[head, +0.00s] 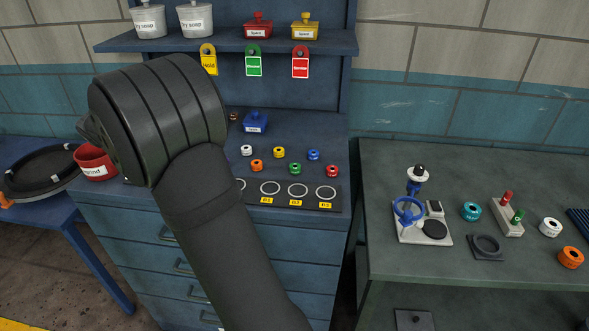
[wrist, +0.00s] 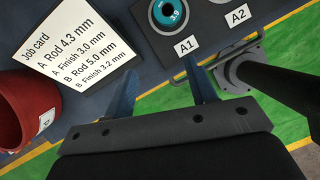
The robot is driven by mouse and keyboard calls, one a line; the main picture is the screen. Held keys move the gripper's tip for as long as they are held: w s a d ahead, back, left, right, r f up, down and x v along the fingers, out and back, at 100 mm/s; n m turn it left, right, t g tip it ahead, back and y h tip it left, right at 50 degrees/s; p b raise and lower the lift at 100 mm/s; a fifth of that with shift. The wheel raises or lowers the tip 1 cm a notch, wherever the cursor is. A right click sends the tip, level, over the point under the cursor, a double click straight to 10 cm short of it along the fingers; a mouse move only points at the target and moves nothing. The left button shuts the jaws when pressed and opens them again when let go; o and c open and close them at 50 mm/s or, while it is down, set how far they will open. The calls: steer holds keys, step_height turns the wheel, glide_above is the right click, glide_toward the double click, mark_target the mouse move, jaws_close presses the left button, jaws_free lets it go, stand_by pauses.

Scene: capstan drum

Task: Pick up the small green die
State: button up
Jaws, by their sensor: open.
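The small green die (head: 295,168) sits on the blue cabinet top in the head view, among several other coloured dies. It does not show in the wrist view. My gripper (wrist: 162,92) is open, with its two blue fingers apart and nothing seen between them. In the wrist view it is over the cabinet's edge near the job card (wrist: 68,50) and a teal die (wrist: 172,12) marked 3.9 at place A1. In the head view my arm hides the gripper and the left part of the cabinet top.
A red pot (head: 95,163) stands at the cabinet's left. Orange (head: 257,166), yellow (head: 279,152), blue (head: 313,155) and red (head: 332,171) dies surround the green one. Ringed places (head: 298,190) lie in front, a blue lidded box (head: 255,122) behind. A grey-green bench (head: 470,262) is at right.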

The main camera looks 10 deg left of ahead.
steer(key=shift+o, duration=0.5)
steer(key=shift+w+d, duration=0.2)
steer(key=w+d+r+m+g, duration=0.1)
steer(key=w+d+r+m, duration=0.35)
steer(key=d, duration=0.75)
steer(key=w+d+r+m+g+y, duration=0.15)
steer(key=w+d+r+m, duration=0.35)
steer(key=d, duration=0.6)
steer(key=w+d+r+m+g, duration=0.2)
steer(key=w+d+r+m, duration=0.3)
steer(key=d, duration=0.7)
steer(key=m, duration=0.1)
glide_above(295, 166)
steer(key=f, duration=1.2)
steer(key=shift+s+d+f, duration=0.2)
steer(key=shift+d+f, duration=0.1)
steer(key=shift+f, duration=0.1)
steer(key=shift+w+a+f, duration=0.1)
steer(key=shift+a+f, duration=0.05)
steer(key=shift+f, duration=1.2)
steer(key=shift+w+a+f, duration=0.1)
steer(key=shift+f, duration=1.25)
steer(key=shift+c, duration=0.5)
steer(key=c, duration=1.1)
